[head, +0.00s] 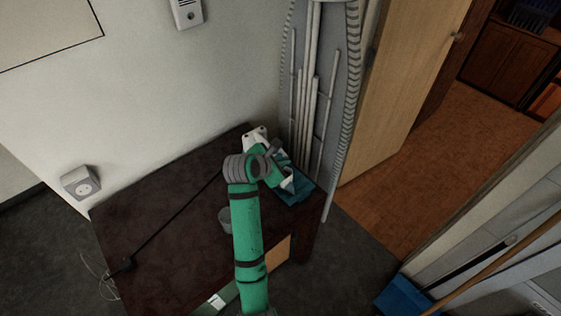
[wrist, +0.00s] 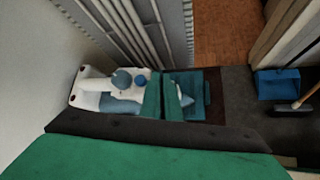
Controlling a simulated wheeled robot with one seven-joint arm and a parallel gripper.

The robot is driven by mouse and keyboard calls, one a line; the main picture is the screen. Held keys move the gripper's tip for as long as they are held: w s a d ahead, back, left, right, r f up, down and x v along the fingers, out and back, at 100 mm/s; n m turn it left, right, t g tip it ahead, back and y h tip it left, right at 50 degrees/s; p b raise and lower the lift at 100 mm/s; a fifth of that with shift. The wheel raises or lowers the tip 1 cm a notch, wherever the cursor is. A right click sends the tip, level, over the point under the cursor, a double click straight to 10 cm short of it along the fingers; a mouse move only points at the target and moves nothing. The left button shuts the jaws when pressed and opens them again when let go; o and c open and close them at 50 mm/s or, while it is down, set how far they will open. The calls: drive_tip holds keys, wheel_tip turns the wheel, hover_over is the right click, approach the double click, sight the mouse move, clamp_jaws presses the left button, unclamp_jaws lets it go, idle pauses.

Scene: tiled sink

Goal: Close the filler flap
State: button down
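A white and blue-grey appliance, iron-like in shape, (wrist: 92,88) lies on a teal stand (wrist: 205,88) on the dark table. In the head view its white end (head: 254,134) shows beyond my arm, with the stand (head: 305,192) at the table's right corner. A blue round knob (wrist: 140,80) sits on its top. My gripper (wrist: 162,98) shows as two green finger-like pieces over the appliance's right part, close together with a narrow gap. I cannot tell whether they touch it. The filler flap cannot be made out; my green fingers hide part of the appliance near its pointed end.
The dark table (head: 160,215) carries a black cord (head: 170,225) and a grey cup (head: 225,217). A wall with a socket (head: 81,182) stands left. Pale poles (head: 310,90) and a striped hose stand behind. A blue dustpan (head: 402,296) lies on the floor right.

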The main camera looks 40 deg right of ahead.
drive_tip(key=shift+s+d+f+m+t+h, duration=0.1)
drive_tip(key=shift+s+f+m+t+h, duration=0.35)
drive_tip(key=shift+s+f+m+t, duration=0.8)
drive_tip(key=shift+s+d+f+m+t+h, duration=0.1)
drive_tip(key=shift+s+f+m+t+h, duration=0.4)
drive_tip(key=shift+f+m+t, duration=0.8)
drive_tip(key=shift+s+f+m+t+h, duration=0.35)
drive_tip(key=shift+s+f+m+t, duration=0.5)
drive_tip(key=shift+t, duration=0.9)
drive_tip(key=shift+s+f, duration=0.2)
drive_tip(key=shift+f, duration=0.15)
drive_tip(key=shift+f+m+t+h, duration=0.2)
drive_tip(key=shift+m+t+h, duration=0.1)
drive_tip(key=shift+t+h, duration=0.1)
drive_tip(key=shift+w+a, duration=0.1)
drive_tip(key=shift+w, duration=0.1)
drive_tip(key=c, duration=2.3)
unclamp_jaws()
drive_tip(key=shift+w, duration=0.1)
drive_tip(key=shift+a, duration=0.1)
